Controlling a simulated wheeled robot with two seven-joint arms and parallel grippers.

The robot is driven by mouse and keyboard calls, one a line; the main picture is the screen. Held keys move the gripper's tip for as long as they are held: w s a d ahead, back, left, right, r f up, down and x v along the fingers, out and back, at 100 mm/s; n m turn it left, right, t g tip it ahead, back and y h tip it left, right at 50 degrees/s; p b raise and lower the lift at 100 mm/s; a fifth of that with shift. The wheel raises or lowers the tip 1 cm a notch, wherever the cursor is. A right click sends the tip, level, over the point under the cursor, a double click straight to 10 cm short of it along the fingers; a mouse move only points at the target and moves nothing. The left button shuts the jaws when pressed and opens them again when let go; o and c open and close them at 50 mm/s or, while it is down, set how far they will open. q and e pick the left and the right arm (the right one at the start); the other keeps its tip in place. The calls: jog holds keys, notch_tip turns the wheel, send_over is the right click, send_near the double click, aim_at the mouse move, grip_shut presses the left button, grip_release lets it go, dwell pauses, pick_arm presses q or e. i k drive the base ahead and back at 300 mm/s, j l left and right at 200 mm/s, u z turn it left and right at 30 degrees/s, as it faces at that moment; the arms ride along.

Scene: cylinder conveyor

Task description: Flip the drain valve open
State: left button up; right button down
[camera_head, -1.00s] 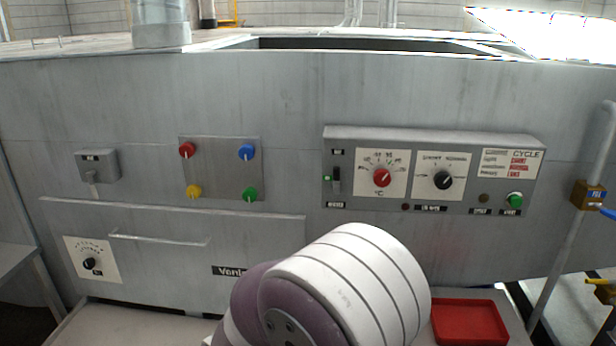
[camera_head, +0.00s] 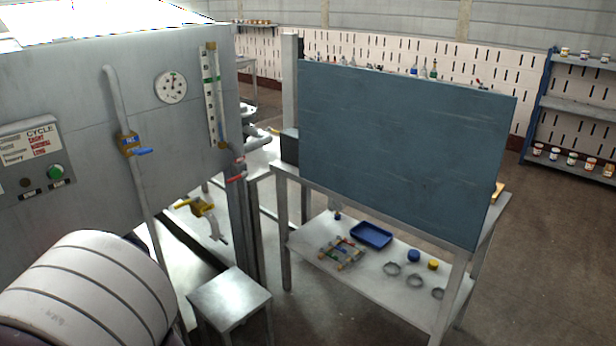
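Several valves show on and beside the grey machine (camera_head: 90,90), and I cannot tell for sure which is the drain valve. A brass valve with a yellow lever (camera_head: 201,208) sits low beside the machine, above a grey spout that bends down; its lever points left. A brass valve with a blue lever (camera_head: 131,146) is on the vertical grey pipe at the machine's front; its lever points right. A small valve with a red lever (camera_head: 237,172) is under the sight gauge at the machine's corner. Neither gripper is in view; only a white arm link of mine shows at lower left.
A low metal stool (camera_head: 230,300) stands below the yellow-levered valve. To the right, a metal table (camera_head: 300,250) with a large blue-grey panel (camera_head: 400,150) holds a blue tray (camera_head: 371,235) and rings on its lower shelf. Open floor lies at far right.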

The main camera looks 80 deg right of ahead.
aim_at(244, 175)
jog(key=i+l+z, duration=0.1)
jog(key=l+z, duration=0.3)
jog(key=i+l+z, duration=0.15)
jog(key=l+z, duration=0.3)
jog(key=i+l+z, duration=0.2)
jog(key=z, duration=0.2)
jog(key=i+l+z, duration=0.25)
jog(key=l+z, duration=0.2)
jog(key=i+l+z, duration=0.1)
jog(key=i+z, duration=0.15)
jog(key=z, duration=0.15)
jog(key=i+l, duration=0.2)
jog(key=i, duration=0.25)
jog(key=i+l, duration=0.15)
jog(key=i, duration=0.3)
jog(key=i+l+z, duration=0.1)
jog(key=z, duration=0.2)
jog(key=i+l+z, duration=0.1)
jog(key=z, duration=0.25)
jog(key=i, duration=0.05)
